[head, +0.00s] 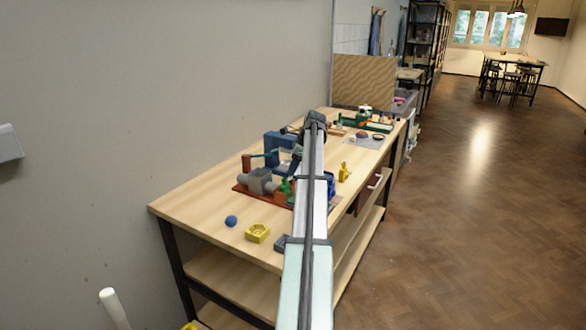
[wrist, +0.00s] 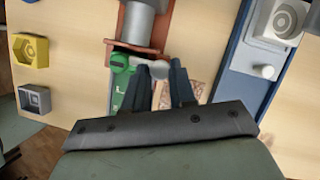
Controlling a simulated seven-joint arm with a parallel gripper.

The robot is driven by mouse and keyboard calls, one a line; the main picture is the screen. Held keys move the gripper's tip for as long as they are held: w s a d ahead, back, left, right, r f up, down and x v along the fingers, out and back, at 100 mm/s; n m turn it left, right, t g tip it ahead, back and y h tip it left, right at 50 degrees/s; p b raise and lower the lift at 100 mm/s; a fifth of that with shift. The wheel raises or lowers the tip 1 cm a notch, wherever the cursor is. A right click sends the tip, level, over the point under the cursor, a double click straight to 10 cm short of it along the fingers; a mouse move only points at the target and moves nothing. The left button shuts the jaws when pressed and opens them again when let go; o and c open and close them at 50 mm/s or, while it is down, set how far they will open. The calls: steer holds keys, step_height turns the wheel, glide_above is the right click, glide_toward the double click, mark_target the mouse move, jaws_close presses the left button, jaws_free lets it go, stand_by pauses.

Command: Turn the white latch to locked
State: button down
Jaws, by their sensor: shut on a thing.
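In the wrist view my gripper (wrist: 160,68) has its two dark fingers pointing at a brown-red base (wrist: 152,50) that carries a grey cylinder (wrist: 138,20). A pale, whitish lever (wrist: 128,49), which looks like the white latch, lies at the cylinder's foot and runs toward the fingertips. The fingers are shut on its end, though the contact is partly hidden. A green part (wrist: 120,82) lies just left of the fingers. In the head view my arm covers the gripper and the latch; the latch's angle against any locked mark cannot be read.
A blue plate (wrist: 240,70) with grey fittings lies right of the fingers. A yellow block (wrist: 30,50) and a grey block (wrist: 35,98) sit at the left. On the bench (head: 195,200) a blue ball (head: 231,221) and yellow tray (head: 258,233) stand near the front edge.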

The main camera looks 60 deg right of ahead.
steer(key=c, duration=0.9)
jaws_free()
steer(key=shift+c, duration=0.2)
steer(key=v, duration=1.3)
steer(key=shift+s+r, duration=0.2)
steer(key=shift+r, duration=0.15)
